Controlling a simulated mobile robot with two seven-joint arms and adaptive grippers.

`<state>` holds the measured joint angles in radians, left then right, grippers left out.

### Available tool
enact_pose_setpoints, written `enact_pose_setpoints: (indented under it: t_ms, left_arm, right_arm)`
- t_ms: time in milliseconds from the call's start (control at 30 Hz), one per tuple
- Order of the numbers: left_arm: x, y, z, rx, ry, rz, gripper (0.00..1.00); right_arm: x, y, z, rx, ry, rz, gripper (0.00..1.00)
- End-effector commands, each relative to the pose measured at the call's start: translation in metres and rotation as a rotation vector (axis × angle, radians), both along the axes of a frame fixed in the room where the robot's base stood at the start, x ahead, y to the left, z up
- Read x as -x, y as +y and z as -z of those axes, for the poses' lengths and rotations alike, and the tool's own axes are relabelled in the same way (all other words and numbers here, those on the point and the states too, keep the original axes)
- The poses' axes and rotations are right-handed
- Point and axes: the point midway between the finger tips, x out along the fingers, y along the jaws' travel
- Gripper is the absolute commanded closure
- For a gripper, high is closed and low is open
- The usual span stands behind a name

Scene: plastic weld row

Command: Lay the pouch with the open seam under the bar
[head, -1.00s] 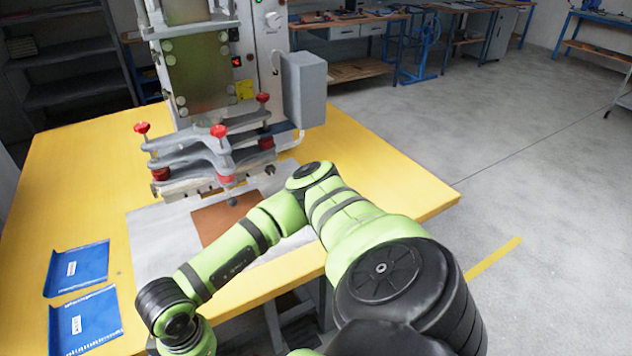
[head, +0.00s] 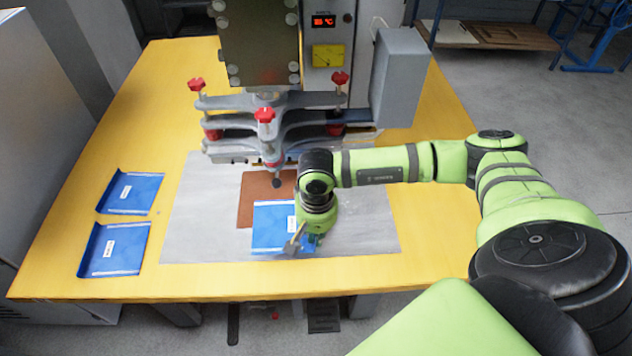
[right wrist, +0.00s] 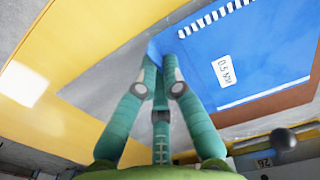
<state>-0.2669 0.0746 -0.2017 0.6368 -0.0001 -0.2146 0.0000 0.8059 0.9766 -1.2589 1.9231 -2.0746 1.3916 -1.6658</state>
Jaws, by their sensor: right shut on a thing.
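A blue pouch (head: 273,224) with a white label is over the grey sheet (head: 200,210) and covers the near right part of a brown pad (head: 250,188). I cannot tell whether it rests there or hovers. My right gripper (head: 293,246) is shut on its near edge. In the right wrist view the fingers (right wrist: 160,62) pinch the pouch (right wrist: 260,60) beside its white-dashed edge. The press bar (head: 235,148) stands raised behind and above the pad; the pouch is in front of it. My left gripper is not in view.
Two more blue pouches (head: 130,192) (head: 114,248) lie on the yellow table (head: 60,265) at the left. A black ball knob (head: 277,182) hangs down in front of the bar, close beyond the pouch. The table is clear right of the grey sheet.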

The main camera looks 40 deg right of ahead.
Motion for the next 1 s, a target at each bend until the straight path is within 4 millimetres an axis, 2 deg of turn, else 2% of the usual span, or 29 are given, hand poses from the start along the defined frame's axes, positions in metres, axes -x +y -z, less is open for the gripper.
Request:
enact_pose_setpoints:
  t_ms: [233,367,500,767,1000]
  left_arm:
    - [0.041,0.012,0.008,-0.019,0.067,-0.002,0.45]
    - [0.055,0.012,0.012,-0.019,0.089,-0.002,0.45]
    - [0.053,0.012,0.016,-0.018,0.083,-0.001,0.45]
    - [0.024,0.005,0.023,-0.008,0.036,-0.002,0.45]
    - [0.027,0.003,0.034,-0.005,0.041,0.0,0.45]
  right_arm:
    - [-0.016,-0.01,0.002,0.001,-0.002,0.002,1.0]
    - [-0.028,-0.016,0.003,0.001,-0.001,0.002,1.0]
    - [-0.04,-0.024,0.004,0.0,-0.002,0.0,1.0]
    - [-0.062,-0.037,0.006,0.0,-0.001,0.001,1.0]
    - [-0.082,-0.05,0.007,0.0,-0.002,0.0,1.0]
